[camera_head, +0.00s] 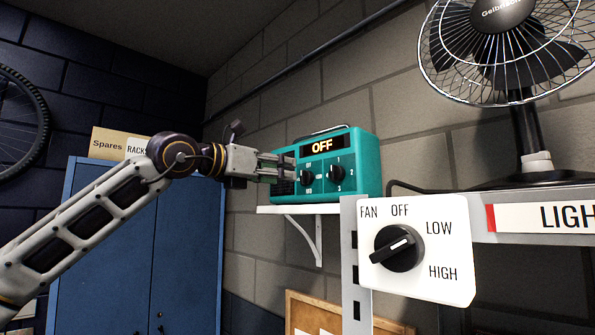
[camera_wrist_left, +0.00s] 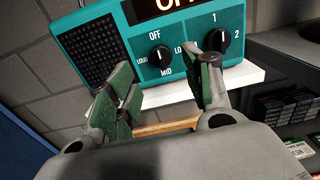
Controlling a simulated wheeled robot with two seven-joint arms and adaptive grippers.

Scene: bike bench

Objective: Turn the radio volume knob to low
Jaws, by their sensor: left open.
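The teal radio (camera_head: 352,172) stands on a small white wall shelf, and its display reads OFF. Its left knob, the volume knob (camera_head: 306,177), is black, with OFF, LOUD, MID and a partly hidden LO around it. In the left wrist view the volume knob (camera_wrist_left: 160,56) has its white mark up toward OFF. A second knob (camera_head: 337,172), marked 1, 2, 3, sits to its right, partly hidden by a finger in the left wrist view. My left gripper (camera_head: 283,169) is open and empty in front of the radio's left part, its green-padded fingers either side of the volume knob in the wrist view, apparently not touching it.
The white shelf (camera_head: 296,210) is under the radio. A fan switch panel (camera_head: 440,255) with a large black knob is nearer, at lower right. A fan (camera_head: 505,50) stands above a grey rack. A blue cabinet (camera_head: 100,255) is behind my left arm.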

